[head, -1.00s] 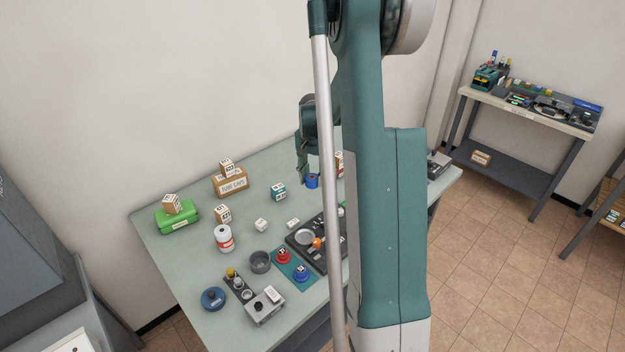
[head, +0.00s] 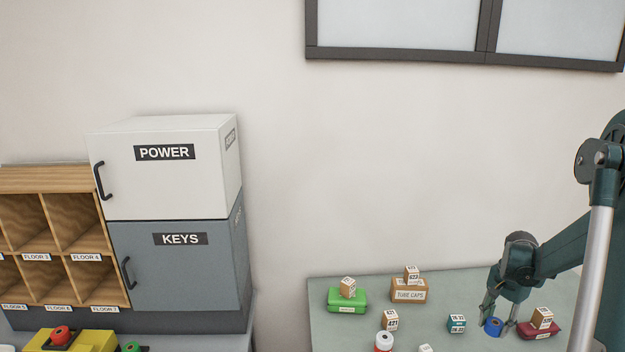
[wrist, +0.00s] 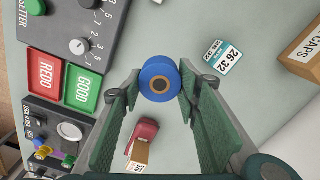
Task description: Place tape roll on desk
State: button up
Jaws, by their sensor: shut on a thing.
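The blue tape roll (head: 494,327), with a tan core, is at the tips of my gripper (head: 497,317) over the right part of the pale green desk (head: 460,287). In the wrist view my gripper (wrist: 160,82) has its fingers on either side of the tape roll (wrist: 159,66). It is shut on the roll. The roll's height over the desk cannot be told. A teal and white numbered cube (head: 457,323) stands left of the roll in the head view. A red object (head: 538,331) with a cube on it (head: 542,317) is to the right.
A "TUBE CAPS" box (head: 408,293), a green box (head: 347,300) and a white bottle (head: 383,342) are on the desk. Bare desk lies around the roll.

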jog(key=w+a+r+n+p, duration=0.1)
jog(key=w+a+n, duration=0.3)
jog(key=a, duration=1)
jog(key=w+a+r+n+p, duration=0.1)
jog(key=w+a+n+p, duration=0.2)
jog(key=a, duration=1.1)
jog(key=w+a+r+n+p, duration=0.1)
jog(key=w+a+n, duration=0.4)
jog(key=a, duration=0.9)
jog(key=shift+a+r+n+p, duration=0.2)
jog(key=shift+n+p, duration=0.3)
jog(key=shift+n, duration=0.2)
jog(key=shift+w+d, duration=0.1)
jog(key=s+d+f+n+b, duration=0.1)
jog(key=s+d+b, duration=0.2)
jog(key=d, duration=1.6)
jog(key=s+d+f+b, duration=0.2)
jog(key=s+d, duration=0.5)
jog(key=d, duration=1.3)
jog(key=shift+s+n+b, duration=0.2)
jog(key=shift+n+b, duration=0.2)
jog(key=shift+b, duration=0.2)
jog(key=shift+f, duration=0.1)
jog(key=shift+f, duration=0.15)
jog(key=shift+a+f+b, duration=0.1)
jog(key=shift+f+b, duration=0.3)
jog(key=shift+f, duration=2.6)
